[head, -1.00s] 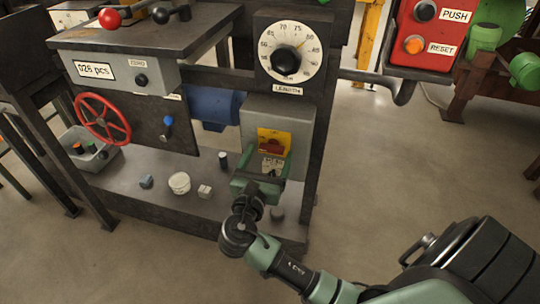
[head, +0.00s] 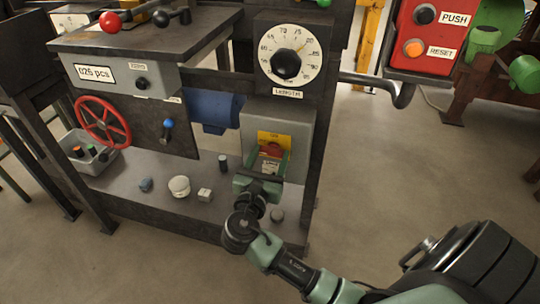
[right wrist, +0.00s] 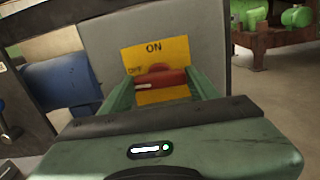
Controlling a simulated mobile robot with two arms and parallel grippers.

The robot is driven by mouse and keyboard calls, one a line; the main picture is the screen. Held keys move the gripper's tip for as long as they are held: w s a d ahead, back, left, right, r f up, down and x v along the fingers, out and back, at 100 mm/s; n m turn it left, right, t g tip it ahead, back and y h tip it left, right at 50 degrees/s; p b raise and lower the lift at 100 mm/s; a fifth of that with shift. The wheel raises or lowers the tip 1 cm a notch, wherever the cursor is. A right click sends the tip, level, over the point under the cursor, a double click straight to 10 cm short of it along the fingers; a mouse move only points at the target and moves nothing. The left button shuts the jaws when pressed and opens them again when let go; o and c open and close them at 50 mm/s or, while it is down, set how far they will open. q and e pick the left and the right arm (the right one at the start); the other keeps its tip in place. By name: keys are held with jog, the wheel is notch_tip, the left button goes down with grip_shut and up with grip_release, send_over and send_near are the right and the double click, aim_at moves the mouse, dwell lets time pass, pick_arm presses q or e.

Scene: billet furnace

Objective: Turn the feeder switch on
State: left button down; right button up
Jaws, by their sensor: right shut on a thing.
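The feeder switch is a red knob (right wrist: 160,79) on a yellow plate (right wrist: 155,53) marked ON at the top and OFF at the left. Its handle lies about level, with a white mark at the left end, beside OFF. The plate is on a grey box (head: 296,126) below the dial. My right gripper (head: 270,158) reaches the plate from below and is shut on the red knob, with its green fingers on either side in the right wrist view. The fingertips partly hide the lower plate. My left gripper is not in view.
The length dial (head: 286,62) is just above the box. A blue cylinder (head: 212,108) and a red handwheel (head: 103,121) are to the left. Several small items, including a white round one (head: 179,187), lie on the lower shelf. The floor at right is open.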

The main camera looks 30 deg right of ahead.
jog(key=m+p, duration=0.1)
jog(key=m, duration=0.1)
jog(key=shift+m, duration=0.8)
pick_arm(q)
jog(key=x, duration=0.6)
pick_arm(e)
jog(key=shift+m, duration=1.4)
jog(key=shift+f+m, duration=0.1)
jog(key=shift+m, duration=0.8)
jog(key=m+b, duration=0.1)
jog(key=m, duration=0.2)
jog(key=shift+m, duration=0.3)
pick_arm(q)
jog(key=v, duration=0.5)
pick_arm(e)
jog(key=m+b, duration=0.3)
jog(key=m, duration=0.2)
jog(key=shift+m, duration=0.3)
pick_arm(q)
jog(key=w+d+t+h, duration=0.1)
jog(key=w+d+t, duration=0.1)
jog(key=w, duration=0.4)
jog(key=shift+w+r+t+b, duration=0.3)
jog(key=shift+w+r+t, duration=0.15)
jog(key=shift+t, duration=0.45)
